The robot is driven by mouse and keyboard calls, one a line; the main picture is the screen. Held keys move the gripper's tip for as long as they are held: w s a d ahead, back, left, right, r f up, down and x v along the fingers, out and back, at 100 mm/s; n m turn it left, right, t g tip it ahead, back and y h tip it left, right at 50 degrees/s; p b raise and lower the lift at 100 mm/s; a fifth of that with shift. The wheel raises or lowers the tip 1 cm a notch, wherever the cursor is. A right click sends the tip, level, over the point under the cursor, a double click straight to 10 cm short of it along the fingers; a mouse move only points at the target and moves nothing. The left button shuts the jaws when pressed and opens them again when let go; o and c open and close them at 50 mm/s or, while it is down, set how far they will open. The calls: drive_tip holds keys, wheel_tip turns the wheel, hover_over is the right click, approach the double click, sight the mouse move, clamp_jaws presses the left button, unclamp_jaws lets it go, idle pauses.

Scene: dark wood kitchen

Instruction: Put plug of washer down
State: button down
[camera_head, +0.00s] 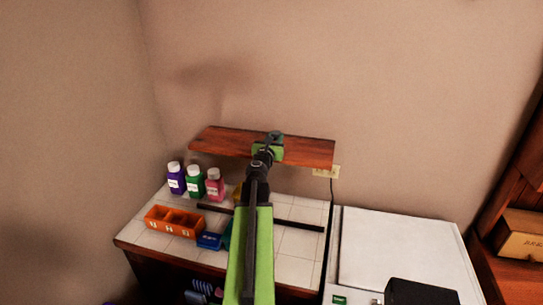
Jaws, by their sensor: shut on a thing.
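My gripper (272,142) is at the far end of my green and black arm, in front of or over the wooden wall shelf. It is shut on a small dark grey thing at its tip. The thing is too small and too covered to tell whether it is the plug. A black cord (332,191) runs from the pale wall outlet (326,171) down behind the white washer (405,250). The outlet is to the right of and below my gripper. No plug shows clearly at the outlet.
The wooden shelf (215,140) spans the wall above a white tiled counter (290,240). Purple (176,180), green (195,183) and pink (215,186) bottles stand at its back left. An orange divided box (174,222) and a blue item (209,240) are in front. The washer top is mostly clear.

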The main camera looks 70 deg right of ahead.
drive_tip(key=shift+w+d+f, duration=0.1)
drive_tip(key=shift+w+f, duration=0.15)
drive_tip(key=shift+w, duration=0.2)
wheel_tip(320, 180, down, 4)
drive_tip(key=b, duration=0.4)
drive_tip(key=shift+f, duration=0.15)
drive_tip(key=shift+r, duration=0.2)
drive_tip(key=shift+f, duration=0.15)
drive_tip(key=c, duration=1.1)
unclamp_jaws()
drive_tip(key=shift+o, duration=0.2)
drive_tip(key=a, duration=0.7)
drive_tip(key=shift+s+a, duration=0.25)
